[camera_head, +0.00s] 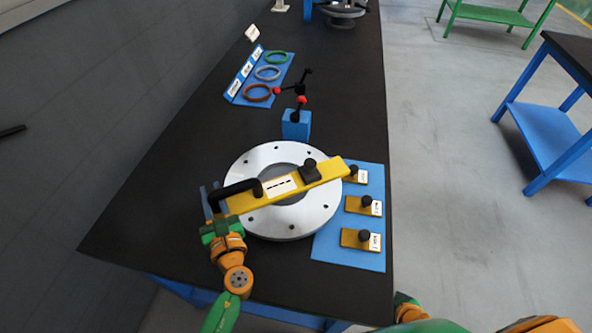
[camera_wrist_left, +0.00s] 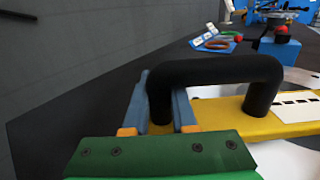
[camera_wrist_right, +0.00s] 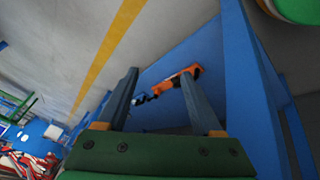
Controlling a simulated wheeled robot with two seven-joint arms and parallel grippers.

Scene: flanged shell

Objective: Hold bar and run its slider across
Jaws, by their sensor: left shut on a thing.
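The yellow bar (camera_head: 238,205) lies across the top of the round grey flanged shell (camera_head: 239,181). A black arched handle stands on its left end; the handle (camera_wrist_left: 215,70) shows large in the left wrist view. A black slider (camera_head: 311,173) with a knob sits toward the bar's right end. A white marked label lies on the bar between handle and slider. My left gripper (camera_head: 212,203) is at the bar's left end, shut on the near leg of the handle; its fingers (camera_wrist_left: 160,108) flank that leg. My right gripper (camera_wrist_right: 160,100) has its fingers apart with nothing between them, off the table.
A blue mat (camera_head: 333,247) right of the shell bears several yellow plates with black knobs. Behind the shell stand a blue block (camera_head: 296,126) with a red-knobbed black lever and a blue rack (camera_head: 243,99) with coloured rings. A blue side table (camera_head: 549,140) stands far right.

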